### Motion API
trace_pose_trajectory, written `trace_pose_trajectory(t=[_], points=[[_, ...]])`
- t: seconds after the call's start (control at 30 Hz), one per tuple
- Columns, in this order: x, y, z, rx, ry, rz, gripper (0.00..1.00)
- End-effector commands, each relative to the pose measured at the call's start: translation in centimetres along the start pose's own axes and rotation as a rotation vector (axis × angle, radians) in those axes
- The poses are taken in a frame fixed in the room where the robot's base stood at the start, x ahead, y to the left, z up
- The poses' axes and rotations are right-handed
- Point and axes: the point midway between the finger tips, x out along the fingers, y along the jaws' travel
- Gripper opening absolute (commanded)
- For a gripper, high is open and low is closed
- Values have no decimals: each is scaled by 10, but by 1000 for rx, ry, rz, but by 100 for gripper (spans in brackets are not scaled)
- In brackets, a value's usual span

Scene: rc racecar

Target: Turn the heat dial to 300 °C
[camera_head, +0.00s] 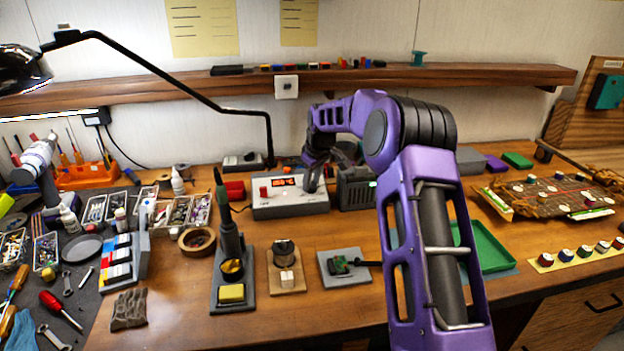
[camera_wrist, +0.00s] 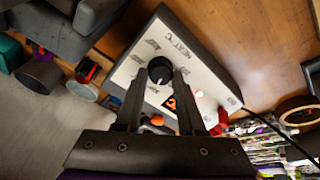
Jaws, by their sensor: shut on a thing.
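The heat station (camera_head: 290,206) is a grey box with a white sloped face, at the back middle of the bench. Its display (camera_head: 284,182) shows red digits too small to read surely. In the wrist view the white face (camera_wrist: 203,82) carries "HEAT °C" and printed marks around the round black heat dial (camera_wrist: 160,68). My gripper (camera_wrist: 159,78) has one finger on each side of the dial and is shut on it. In the head view my gripper (camera_head: 312,183) reaches down at the right of the display, and the dial is hidden.
A dark box (camera_head: 357,190) with a green light stands close to the right of the station. A soldering iron in its stand (camera_head: 228,255) is in front at the left. A wooden shelf (camera_head: 480,76) runs above.

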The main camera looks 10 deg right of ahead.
Motion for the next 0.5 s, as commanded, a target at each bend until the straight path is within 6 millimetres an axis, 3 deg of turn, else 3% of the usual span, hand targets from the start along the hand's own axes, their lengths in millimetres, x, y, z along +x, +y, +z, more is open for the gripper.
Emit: trace_pose_trajectory(t=[0.5], points=[[0,0,0,-63,-6,-1,0]])
